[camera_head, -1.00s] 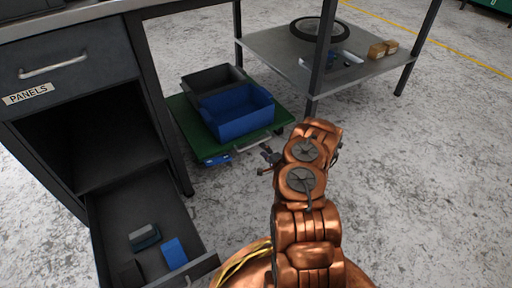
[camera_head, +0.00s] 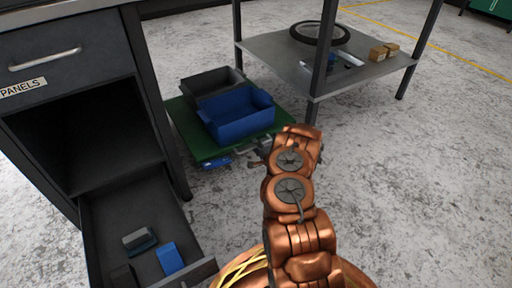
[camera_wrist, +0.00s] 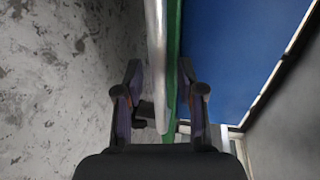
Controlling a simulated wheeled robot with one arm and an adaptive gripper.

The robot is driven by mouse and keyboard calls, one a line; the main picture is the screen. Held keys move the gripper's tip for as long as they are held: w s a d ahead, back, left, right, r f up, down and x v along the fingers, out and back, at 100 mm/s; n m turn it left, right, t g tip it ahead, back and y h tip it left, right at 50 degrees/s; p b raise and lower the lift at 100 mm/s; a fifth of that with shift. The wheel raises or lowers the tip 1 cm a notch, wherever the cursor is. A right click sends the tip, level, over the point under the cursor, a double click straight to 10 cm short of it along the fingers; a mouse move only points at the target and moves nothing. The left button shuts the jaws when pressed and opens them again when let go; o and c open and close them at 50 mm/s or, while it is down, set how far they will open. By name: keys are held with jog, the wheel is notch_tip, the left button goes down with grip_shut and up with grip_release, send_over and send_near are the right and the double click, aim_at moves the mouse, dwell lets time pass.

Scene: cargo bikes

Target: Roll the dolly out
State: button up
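The dolly is a low green platform (camera_head: 188,137) on the floor under the workbench, with a silver bar handle (camera_wrist: 156,60) along its near edge. It carries a blue bin (camera_head: 238,124) and a dark grey bin (camera_head: 203,81). My gripper (camera_wrist: 160,88) is open at the near edge. In the wrist view its two fingers stand on either side of the handle and the green edge, with gaps on both sides. In the head view my arm and gripper hide part of the handle and the platform's right corner.
An open lower drawer (camera_head: 132,215) with several small items juts out at the left, below the drawer labelled PANELS (camera_head: 65,64). A grey low shelf (camera_head: 280,50) with a wheel and boxes stands at the back right. The floor (camera_head: 410,180) at the right and front is clear.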

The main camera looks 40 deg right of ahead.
grip_shut()
dwell(0.5)
